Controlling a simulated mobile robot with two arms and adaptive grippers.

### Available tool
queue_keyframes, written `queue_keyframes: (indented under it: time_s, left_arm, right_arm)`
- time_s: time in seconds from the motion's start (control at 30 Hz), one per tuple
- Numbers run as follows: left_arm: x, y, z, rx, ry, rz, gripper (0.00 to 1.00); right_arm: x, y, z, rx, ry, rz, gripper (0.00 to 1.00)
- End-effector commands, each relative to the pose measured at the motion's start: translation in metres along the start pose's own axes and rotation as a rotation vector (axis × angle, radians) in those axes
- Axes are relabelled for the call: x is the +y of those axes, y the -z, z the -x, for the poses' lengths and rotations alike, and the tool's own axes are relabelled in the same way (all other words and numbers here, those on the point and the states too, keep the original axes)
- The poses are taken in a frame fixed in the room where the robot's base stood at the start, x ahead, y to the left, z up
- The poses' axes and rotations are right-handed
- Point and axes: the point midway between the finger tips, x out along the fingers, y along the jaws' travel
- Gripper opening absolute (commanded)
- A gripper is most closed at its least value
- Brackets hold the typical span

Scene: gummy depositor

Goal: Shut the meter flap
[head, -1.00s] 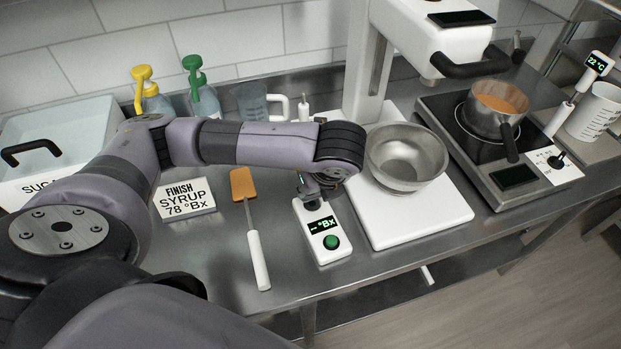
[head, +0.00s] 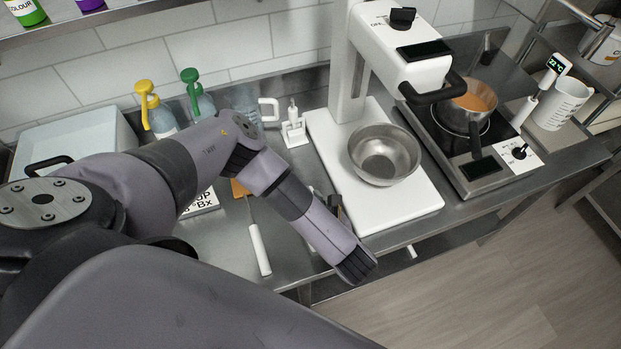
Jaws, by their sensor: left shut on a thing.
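The meter with its flap is hidden behind my left forearm, so I cannot see how the flap stands. My left gripper (head: 335,205) shows only as a small dark part beyond the forearm, left of the white stand with the steel bowl. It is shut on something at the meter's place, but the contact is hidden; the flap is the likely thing. My right gripper is not in view.
The steel bowl (head: 385,154) sits on the white stand (head: 412,207) to the right. A spatula (head: 260,250) lies left of my forearm. A sign (head: 203,203) is partly covered by my arm. A hotplate (head: 480,178) with a pot (head: 467,112) stands farther right.

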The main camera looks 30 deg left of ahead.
Motion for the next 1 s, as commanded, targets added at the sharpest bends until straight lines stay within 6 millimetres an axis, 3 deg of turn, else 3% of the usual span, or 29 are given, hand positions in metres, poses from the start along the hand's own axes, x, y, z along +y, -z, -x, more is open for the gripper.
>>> queue_keyframes:
  time_s: [0.63,0.67,0.93,1.0]
  left_arm:
    - [0.0017,0.0052,-0.0009,-0.033,-0.004,-0.005,0.05]
    - [0.0018,0.0052,-0.0009,-0.033,-0.004,-0.005,0.35]
    - [0.0011,0.0043,-0.0008,-0.034,-0.003,-0.004,0.53]
    - [0.001,0.0042,-0.0007,-0.034,-0.003,-0.003,0.53]
  right_arm:
    - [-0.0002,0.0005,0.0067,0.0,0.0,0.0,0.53]
    - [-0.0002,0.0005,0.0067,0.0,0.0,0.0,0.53]
    - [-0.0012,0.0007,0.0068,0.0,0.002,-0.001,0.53]
    - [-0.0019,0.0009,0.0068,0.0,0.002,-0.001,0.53]
